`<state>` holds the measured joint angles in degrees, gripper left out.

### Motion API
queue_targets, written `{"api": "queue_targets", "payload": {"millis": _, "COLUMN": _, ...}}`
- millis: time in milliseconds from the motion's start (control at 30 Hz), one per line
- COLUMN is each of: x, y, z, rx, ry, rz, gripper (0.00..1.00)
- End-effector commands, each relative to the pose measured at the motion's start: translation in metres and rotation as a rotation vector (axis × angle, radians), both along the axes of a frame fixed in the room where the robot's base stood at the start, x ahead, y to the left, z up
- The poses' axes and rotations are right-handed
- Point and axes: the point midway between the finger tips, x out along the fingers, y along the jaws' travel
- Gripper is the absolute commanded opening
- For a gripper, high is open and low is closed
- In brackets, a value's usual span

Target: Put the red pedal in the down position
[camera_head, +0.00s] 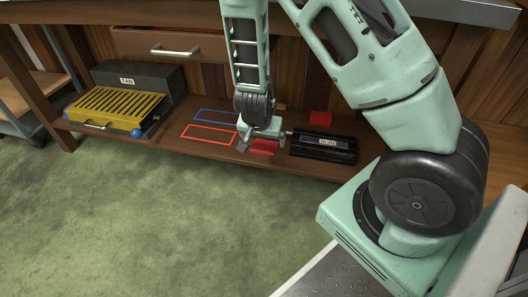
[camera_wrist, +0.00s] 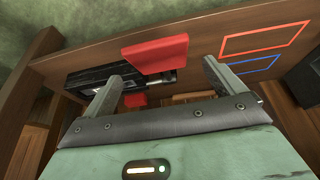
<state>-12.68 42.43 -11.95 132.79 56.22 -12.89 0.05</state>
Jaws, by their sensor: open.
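A black pedal unit (camera_head: 322,147) with a white label sits on the low wooden shelf, right of my gripper. A red pedal plate (camera_head: 262,147) lies at its left, partly hidden by my gripper (camera_head: 262,141). In the wrist view the red plate (camera_wrist: 155,54) is in front of and between the fingers of my gripper (camera_wrist: 163,72), which is open. I cannot tell whether the fingers touch it. A second red piece (camera_head: 320,118) shows behind the black unit, and a red piece also shows in the wrist view (camera_wrist: 135,100). The plate's up or down position is unclear.
A yellow slatted pedal (camera_head: 118,104) with blue knobs stands at the shelf's left, by a dark box (camera_head: 140,78) labelled FAN. Red (camera_head: 208,141) and blue (camera_head: 213,113) outlines mark bare shelf between. A drawer (camera_head: 165,45) is above. Green floor lies in front.

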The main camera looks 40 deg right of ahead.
Motion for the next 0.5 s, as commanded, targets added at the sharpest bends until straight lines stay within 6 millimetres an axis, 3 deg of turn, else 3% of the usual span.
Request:
{"api": "queue_targets", "payload": {"millis": 33, "x": 0.002, "y": -0.003, "z": -0.015, "rx": 0.000, "ry": 0.001, "rz": -0.001, "gripper": 0.95}}
{"api": "queue_targets", "payload": {"millis": 200, "x": 0.007, "y": -0.009, "z": -0.032, "rx": 0.001, "ry": 0.001, "rz": 0.000, "gripper": 0.95}}
{"api": "queue_targets", "payload": {"millis": 500, "x": 0.010, "y": -0.012, "z": -0.038, "rx": 0.001, "ry": 0.001, "rz": 0.001, "gripper": 0.95}}
